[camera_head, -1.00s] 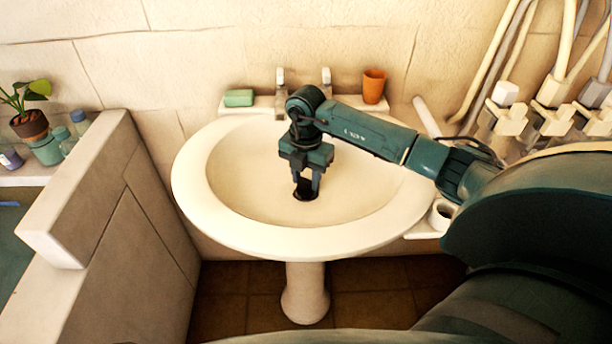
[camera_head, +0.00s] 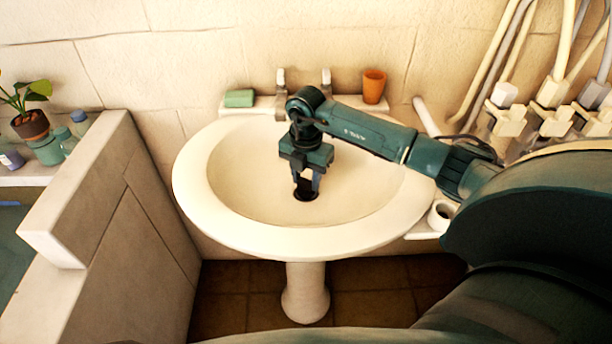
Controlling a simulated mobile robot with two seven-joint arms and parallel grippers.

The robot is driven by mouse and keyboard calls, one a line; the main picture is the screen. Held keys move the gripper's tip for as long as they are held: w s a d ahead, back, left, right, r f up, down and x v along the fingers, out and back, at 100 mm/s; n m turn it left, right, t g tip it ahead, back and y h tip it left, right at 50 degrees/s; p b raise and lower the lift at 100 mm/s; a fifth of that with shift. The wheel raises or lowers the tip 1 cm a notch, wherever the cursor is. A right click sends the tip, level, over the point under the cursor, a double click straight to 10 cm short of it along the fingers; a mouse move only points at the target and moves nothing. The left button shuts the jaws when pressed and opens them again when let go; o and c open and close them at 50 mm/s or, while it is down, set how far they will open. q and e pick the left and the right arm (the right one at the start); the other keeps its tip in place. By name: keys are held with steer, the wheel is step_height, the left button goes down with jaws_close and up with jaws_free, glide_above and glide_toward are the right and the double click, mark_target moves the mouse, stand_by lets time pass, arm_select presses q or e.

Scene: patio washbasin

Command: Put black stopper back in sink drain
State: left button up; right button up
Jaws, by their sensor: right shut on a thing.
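The white sink (camera_head: 240,190) is a round pedestal basin in the middle of the head view. My right gripper (camera_head: 306,188) reaches down into the bowl from the right, with its fingers just over the drain. It is shut on the black stopper (camera_head: 306,196), a small dark shape at the fingertips. The stopper is at the dark drain opening, and the two blend together. I cannot tell whether it is seated in the drain or just above it. My left gripper is not in view.
Two taps (camera_head: 281,80) stand at the back rim, between a green soap bar (camera_head: 239,98) and an orange cup (camera_head: 374,86). A stone partition (camera_head: 85,190) stands at left, with a potted plant (camera_head: 30,124) beyond. Pipes and brackets (camera_head: 505,120) are on the right wall.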

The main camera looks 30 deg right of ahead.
steer(key=shift+f+b, duration=0.4)
steer(key=shift+f, duration=0.2)
steer(key=o, duration=0.7)
